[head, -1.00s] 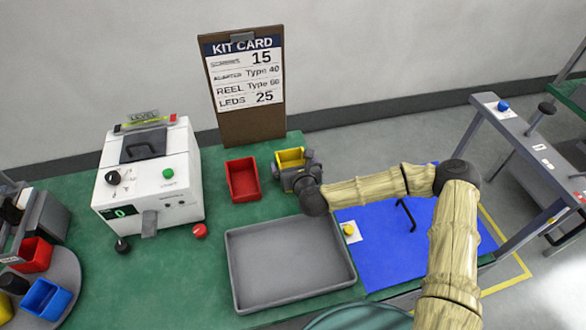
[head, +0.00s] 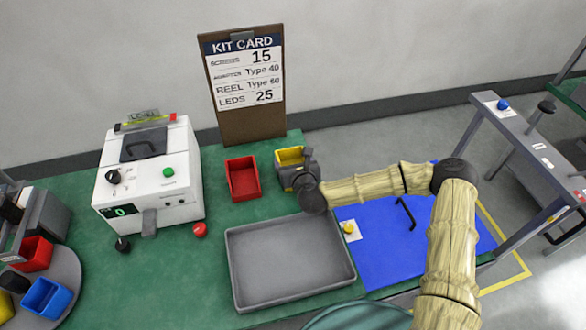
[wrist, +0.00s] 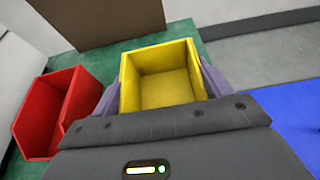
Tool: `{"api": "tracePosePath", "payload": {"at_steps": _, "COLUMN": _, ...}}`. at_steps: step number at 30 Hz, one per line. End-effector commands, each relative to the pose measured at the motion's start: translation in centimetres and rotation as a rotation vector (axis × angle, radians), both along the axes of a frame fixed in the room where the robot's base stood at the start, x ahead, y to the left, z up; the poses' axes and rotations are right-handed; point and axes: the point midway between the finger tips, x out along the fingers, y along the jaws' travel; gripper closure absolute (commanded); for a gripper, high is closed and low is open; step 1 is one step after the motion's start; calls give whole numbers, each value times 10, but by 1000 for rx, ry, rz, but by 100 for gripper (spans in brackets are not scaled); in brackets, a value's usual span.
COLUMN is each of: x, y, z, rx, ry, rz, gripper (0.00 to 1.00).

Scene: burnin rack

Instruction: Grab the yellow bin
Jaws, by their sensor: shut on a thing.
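The yellow bin (head: 289,156) stands at the back of the green table, right of a red bin. It is open-topped and looks empty in the wrist view (wrist: 163,88). My gripper (head: 297,172) is at the bin, with one finger along each side of it in the wrist view (wrist: 160,86). It is shut on the bin. My gripper and wrist hide the bin's near side in the head view. I cannot tell whether the bin is lifted off the table.
The red bin (head: 243,179) stands close on the left, also in the wrist view (wrist: 55,110). A grey tray (head: 290,302) lies in front. The kit card board (head: 247,125) stands behind. A white machine (head: 175,185) is at left, a blue mat (head: 385,265) at right.

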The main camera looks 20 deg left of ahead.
Motion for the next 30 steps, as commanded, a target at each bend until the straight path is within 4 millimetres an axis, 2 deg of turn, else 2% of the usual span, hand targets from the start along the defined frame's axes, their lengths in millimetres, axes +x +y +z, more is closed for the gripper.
{"api": "tracePosePath", "payload": {"at_steps": 8, "x": 1, "y": 0, "z": 9, "rx": 2, "ry": -3, "rz": 0, "gripper": 47}}
{"api": "tracePosePath", "payload": {"at_steps": 11, "x": 1, "y": 0, "z": 22, "rx": 1, "ry": -4, "rz": -1, "gripper": 47}}
{"api": "tracePosePath", "payload": {"at_steps": 21, "x": 1, "y": 0, "z": 86, "rx": 2, "ry": -5, "rz": -1, "gripper": 47}}
{"api": "tracePosePath", "payload": {"at_steps": 25, "x": 0, "y": 0, "z": 98, "rx": 1, "ry": -2, "rz": -1, "gripper": 47}}
{"api": "tracePosePath", "payload": {"at_steps": 30, "x": 0, "y": 0, "z": 101, "rx": 0, "ry": 0, "rz": 0, "gripper": 47}}
